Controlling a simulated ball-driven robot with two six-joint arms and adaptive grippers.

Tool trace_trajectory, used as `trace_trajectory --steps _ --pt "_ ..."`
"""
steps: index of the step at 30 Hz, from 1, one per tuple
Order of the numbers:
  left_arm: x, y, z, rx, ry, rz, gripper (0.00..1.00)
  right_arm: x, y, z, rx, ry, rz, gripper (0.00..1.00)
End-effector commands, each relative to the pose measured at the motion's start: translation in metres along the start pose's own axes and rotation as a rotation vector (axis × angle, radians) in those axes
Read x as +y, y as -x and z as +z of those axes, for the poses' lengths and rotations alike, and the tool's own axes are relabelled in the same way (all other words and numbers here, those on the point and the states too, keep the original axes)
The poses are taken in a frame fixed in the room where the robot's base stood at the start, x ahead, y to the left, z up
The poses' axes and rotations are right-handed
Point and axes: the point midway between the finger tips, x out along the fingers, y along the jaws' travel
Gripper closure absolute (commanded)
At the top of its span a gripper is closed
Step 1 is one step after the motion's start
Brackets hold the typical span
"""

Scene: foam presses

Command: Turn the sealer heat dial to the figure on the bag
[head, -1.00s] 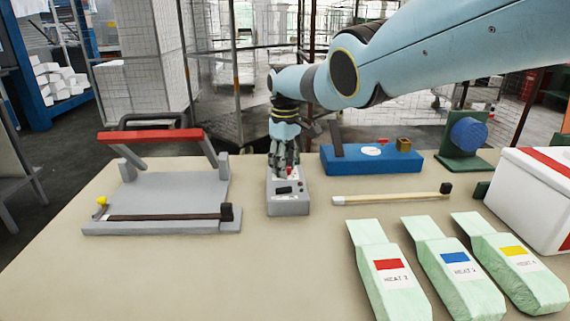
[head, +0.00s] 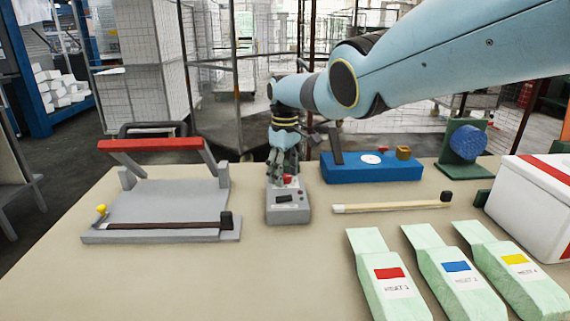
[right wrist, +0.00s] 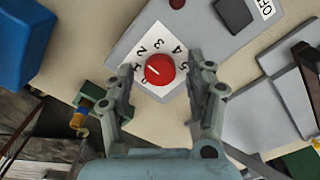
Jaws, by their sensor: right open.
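The grey sealer control box (head: 288,208) stands mid-table with a red heat dial (head: 287,178) near its back. In the right wrist view the red dial (right wrist: 160,69) sits on a white plate with printed figures. Its white mark points up and left, roughly toward the 1–2 side. My right gripper (head: 284,176) is pointed down over the dial. Its open fingers (right wrist: 160,80) stand on both sides of the dial, with gaps. Three pale green bags carry heat labels: red patch (head: 392,287), blue patch (head: 460,283), yellow patch (head: 516,275). Their small figures are hard to read.
A grey sealer press (head: 170,205) with a red-topped arm stands left. A blue tool block (head: 372,172), a wooden stick (head: 390,208), a green stand with a blue knob (head: 466,142) and a white box (head: 535,195) are on the right. The front left table is clear.

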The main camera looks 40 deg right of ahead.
Motion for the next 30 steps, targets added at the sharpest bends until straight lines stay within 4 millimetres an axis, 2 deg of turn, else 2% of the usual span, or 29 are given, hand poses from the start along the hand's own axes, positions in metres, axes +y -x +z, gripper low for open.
trace_trajectory --steps 8,12,18,24,30 --pt "0.001 0.0 -0.001 0.001 0.0 0.001 0.6 0.001 0.027 0.0 0.004 0.001 0.003 0.45" --pt "0.002 0.0 -0.001 0.001 0.0 0.002 0.6 0.001 0.063 -0.001 0.005 0.001 0.004 0.45" --pt "0.002 0.0 -0.001 0.001 0.001 0.002 0.6 0.0 0.101 -0.001 0.002 0.0 0.001 0.45" --pt "0.002 0.0 -0.001 0.001 0.001 0.002 0.6 0.0 0.117 0.0 0.001 0.0 0.0 0.45" --pt "0.002 0.0 -0.001 0.001 0.0 0.002 0.6 0.0 0.119 0.0 0.0 0.0 0.0 0.45"
